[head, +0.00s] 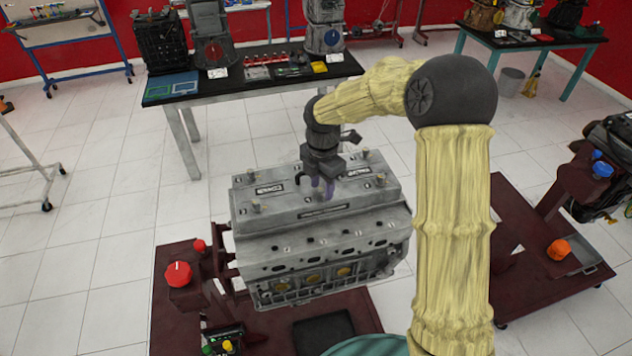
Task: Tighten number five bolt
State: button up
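The engine block (325,245) is grey and sits on a dark red wheeled stand. Its flat top cover (285,203) carries several upright bolts. One bolt (256,205) is at the front left, one (253,178) at the back left, one (381,180) at the front right and one (365,154) at the back right. I cannot read any bolt numbers. My gripper (322,190) points down over the middle of the cover, its purplish fingers close to the surface. A small part just below the fingers may be another bolt. Whether the fingers grip it is too small to tell.
Red knobs (178,274) stand on the stand's left side. A second dark red stand (520,260) with an engine is at the right. A black-topped table (280,79) with parts stands behind.

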jog(key=shift+f, duration=0.3)
